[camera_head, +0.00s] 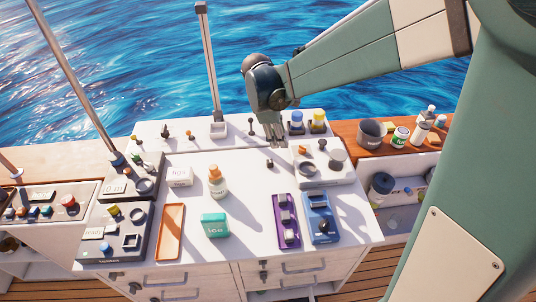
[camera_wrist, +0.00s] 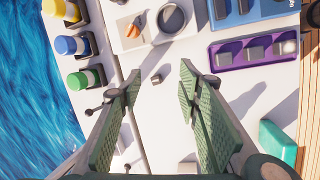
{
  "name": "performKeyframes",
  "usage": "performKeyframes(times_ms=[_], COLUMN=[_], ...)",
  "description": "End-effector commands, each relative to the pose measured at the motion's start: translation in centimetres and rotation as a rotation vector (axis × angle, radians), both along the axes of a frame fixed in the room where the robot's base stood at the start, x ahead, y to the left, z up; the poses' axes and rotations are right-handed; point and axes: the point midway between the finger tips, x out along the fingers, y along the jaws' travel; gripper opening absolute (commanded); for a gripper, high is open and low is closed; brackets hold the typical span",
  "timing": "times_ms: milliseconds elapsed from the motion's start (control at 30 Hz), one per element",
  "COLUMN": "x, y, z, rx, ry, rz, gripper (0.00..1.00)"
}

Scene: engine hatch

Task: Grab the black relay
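A small dark grey-black block, which looks like the black relay (camera_wrist: 157,78), sits on the white worktop in the wrist view. It lies between and beyond the tips of my gripper (camera_wrist: 159,83), whose two green textured fingers are spread wide and hold nothing. I cannot tell how high the fingertips are above it.
A purple tray (camera_wrist: 225,57) holds several small blocks. A grey-white panel (camera_wrist: 113,20) with a round ring stands beyond the block. Several capped bottles, one of them blue-capped (camera_wrist: 70,45), line the left. A teal box (camera_wrist: 278,141) is at right. The worktop around the block is clear.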

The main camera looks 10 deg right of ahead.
Motion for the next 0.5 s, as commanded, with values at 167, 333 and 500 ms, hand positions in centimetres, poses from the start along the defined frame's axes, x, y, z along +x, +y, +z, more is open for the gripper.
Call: performKeyframes(times_ms=[167, 333, 500], x=[1.9, 3.4, 4.7], y=[1.3, 2.6, 3.8], z=[-2.6, -5.2, -7.9], rx=[-0.042, -0.079, -0.118], ry=[0.051, 0.101, 0.15], rz=[0.079, 0.157, 0.231], gripper=[0.34, 0.34, 0.34])
